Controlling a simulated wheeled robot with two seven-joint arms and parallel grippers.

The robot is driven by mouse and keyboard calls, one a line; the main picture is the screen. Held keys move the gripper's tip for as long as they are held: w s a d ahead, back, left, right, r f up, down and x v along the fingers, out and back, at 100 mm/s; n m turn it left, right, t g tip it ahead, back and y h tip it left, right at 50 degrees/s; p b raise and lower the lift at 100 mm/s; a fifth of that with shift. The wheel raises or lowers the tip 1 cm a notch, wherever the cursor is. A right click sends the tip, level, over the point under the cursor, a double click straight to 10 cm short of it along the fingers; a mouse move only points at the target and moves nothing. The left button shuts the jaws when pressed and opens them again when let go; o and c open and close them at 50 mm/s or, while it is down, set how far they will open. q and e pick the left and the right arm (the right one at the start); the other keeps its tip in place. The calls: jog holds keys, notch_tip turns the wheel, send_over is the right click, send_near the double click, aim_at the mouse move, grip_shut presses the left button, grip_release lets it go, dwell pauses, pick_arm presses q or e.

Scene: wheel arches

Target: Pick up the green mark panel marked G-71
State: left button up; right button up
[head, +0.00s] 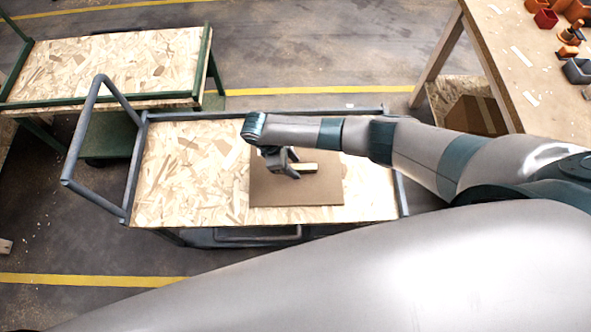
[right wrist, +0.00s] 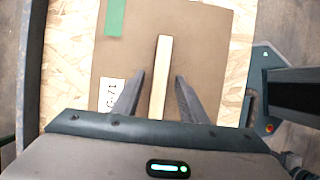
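The brown panel (head: 265,190) lies flat on the chipboard top of a cart. In the right wrist view the panel (right wrist: 200,35) shows a green mark (right wrist: 115,17) and a white label (right wrist: 107,95) reading G-71, seen turned. A pale wooden bar (right wrist: 162,60) stands along its middle; in the head view the bar (head: 307,168) shows beside my gripper. My right gripper (head: 287,166) is over the panel. In the right wrist view its fingers (right wrist: 160,76) are open, one each side of the bar, with gaps visible. Whether they are down at bar height is unclear. My left gripper is not in view.
The cart (head: 200,212) has a raised grey push handle (head: 69,155) at its left. A green-framed chipboard cart (head: 120,65) stands behind on the left. A workbench (head: 500,50) with orange, red and grey items is at upper right. Chipboard left of the panel is clear.

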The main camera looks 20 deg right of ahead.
aim_at(301, 167)
grip_shut()
jog(key=shift+r, duration=0.15)
jog(key=shift+w+r, duration=0.1)
jog(key=shift+r, duration=0.4)
notch_tip(301, 167, up, 3)
jog(key=shift+f+b, duration=0.1)
jog(key=shift+b, duration=0.35)
jog(key=s+d+r, duration=0.4)
jog(key=s+r, duration=0.3)
jog(key=s, duration=0.4)
jog(key=shift+d, duration=0.3)
